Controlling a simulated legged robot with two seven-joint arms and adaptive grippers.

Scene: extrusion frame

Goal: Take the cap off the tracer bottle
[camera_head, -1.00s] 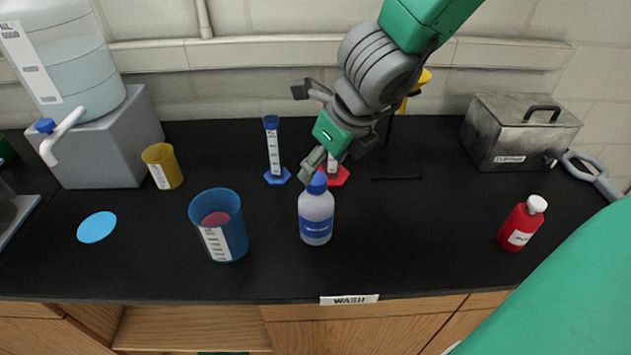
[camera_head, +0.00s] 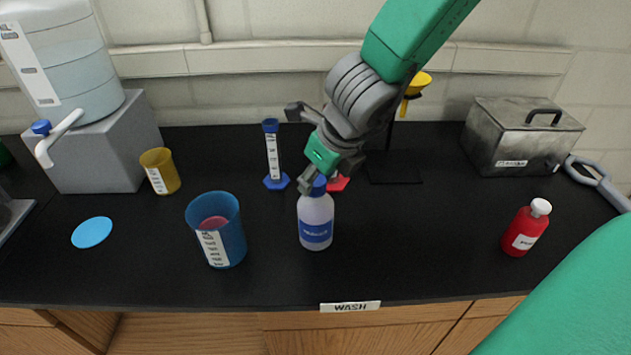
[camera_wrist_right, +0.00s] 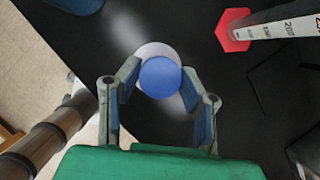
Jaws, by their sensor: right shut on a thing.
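A pale bottle (camera_head: 316,232) with a blue label and a blue cap (camera_head: 319,186) stands upright near the front middle of the black bench; I cannot read its label clearly. My right gripper (camera_head: 314,182) comes down from above and is shut on the blue cap. In the right wrist view its fingers (camera_wrist_right: 161,84) lie on either side of the round blue cap (camera_wrist_right: 160,77), with the bottle's pale shoulder (camera_wrist_right: 155,50) showing around it. The cap sits on the bottle. My left gripper is not in view.
A blue beaker (camera_head: 232,242) with reddish contents stands left of the bottle. A blue-based cylinder (camera_head: 272,157) and a red base (camera_head: 338,183) are behind. A red bottle (camera_head: 526,228) and metal box (camera_head: 507,150) stand right. The bench between bottles is clear.

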